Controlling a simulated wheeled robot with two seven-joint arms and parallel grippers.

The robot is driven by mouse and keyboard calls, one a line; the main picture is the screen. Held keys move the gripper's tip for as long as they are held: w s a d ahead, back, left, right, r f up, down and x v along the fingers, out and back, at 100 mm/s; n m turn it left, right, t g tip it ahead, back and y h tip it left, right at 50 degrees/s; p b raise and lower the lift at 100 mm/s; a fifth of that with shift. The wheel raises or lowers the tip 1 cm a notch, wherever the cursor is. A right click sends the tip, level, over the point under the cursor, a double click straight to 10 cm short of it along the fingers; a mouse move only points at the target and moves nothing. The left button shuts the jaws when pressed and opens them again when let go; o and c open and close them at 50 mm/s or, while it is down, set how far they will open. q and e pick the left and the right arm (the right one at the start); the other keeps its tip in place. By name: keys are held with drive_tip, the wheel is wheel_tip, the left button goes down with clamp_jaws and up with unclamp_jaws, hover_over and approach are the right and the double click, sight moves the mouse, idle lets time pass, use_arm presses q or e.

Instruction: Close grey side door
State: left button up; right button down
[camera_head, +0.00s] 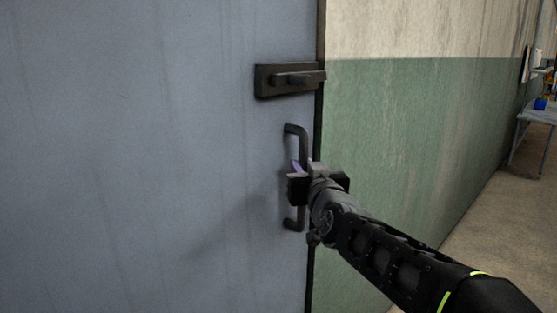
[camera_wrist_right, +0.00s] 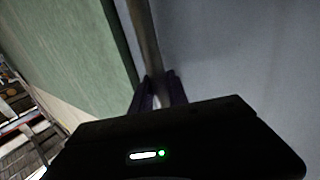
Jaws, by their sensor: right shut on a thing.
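The grey side door (camera_head: 140,150) fills the left and middle of the head view, with its right edge close to the wall. A black bar handle (camera_head: 296,133) stands upright near that edge, below a dark latch (camera_head: 290,79). My right gripper (camera_head: 298,172) is shut on the middle of the handle and hides part of it. In the right wrist view, the fingers (camera_wrist_right: 160,92) are around the handle bar (camera_wrist_right: 143,35), with the door's surface (camera_wrist_right: 230,50) on the right. My left gripper is out of view.
A green and cream wall (camera_head: 400,130) runs back to the right of the door. A table (camera_head: 538,115) with a blue object (camera_head: 540,103) on it stands at the far right. The floor (camera_head: 500,215) between looks clear.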

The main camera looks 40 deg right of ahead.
drive_tip(key=shift+s+f, duration=0.1)
drive_tip(key=shift+s, duration=0.6)
drive_tip(key=c, duration=1.3)
unclamp_jaws()
drive_tip(key=shift+s, duration=0.3)
drive_tip(key=shift+a, duration=0.1)
